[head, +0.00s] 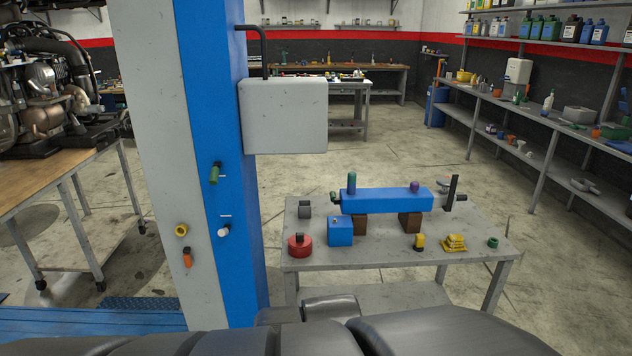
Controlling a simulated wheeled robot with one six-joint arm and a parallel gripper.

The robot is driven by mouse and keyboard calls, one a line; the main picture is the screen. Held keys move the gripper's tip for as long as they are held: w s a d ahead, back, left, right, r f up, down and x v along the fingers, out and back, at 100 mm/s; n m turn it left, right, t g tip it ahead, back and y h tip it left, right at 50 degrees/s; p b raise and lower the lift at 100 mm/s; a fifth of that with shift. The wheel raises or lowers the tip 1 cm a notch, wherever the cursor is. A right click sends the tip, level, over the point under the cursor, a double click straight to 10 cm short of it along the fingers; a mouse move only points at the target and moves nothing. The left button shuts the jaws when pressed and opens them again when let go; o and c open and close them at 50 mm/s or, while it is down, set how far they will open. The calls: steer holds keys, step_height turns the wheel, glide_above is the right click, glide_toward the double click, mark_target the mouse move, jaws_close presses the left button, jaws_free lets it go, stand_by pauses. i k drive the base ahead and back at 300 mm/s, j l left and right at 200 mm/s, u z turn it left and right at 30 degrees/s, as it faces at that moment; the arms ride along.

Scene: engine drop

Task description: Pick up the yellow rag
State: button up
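A crumpled, folded yellow thing that looks like the yellow rag (454,243) lies on the front right part of a grey metal table (375,259). Its top shows clear and nothing covers it. A smaller yellow and dark object (419,242) stands just left of it, apart from it. A small green ring-like piece (493,242) lies to its right near the table's right edge. My gripper is not in view.
Behind the rag, a long blue block (387,199) rests on brown blocks. A blue cube (340,231) and a red round can (300,245) stand left. A blue and grey post (224,150) with a grey box (284,115) rises left of the table. Floor right is clear.

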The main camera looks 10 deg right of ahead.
mark_target(453, 242)
steer(key=z, duration=1.3)
steer(key=i+u, duration=0.15)
steer(key=i, duration=0.3)
steer(key=i+l+u, duration=0.1)
steer(key=i, duration=0.35)
steer(key=i+l+u, duration=0.15)
steer(key=i, duration=0.35)
steer(key=i+l+u, duration=0.1)
steer(key=i, duration=0.35)
steer(key=l, duration=0.1)
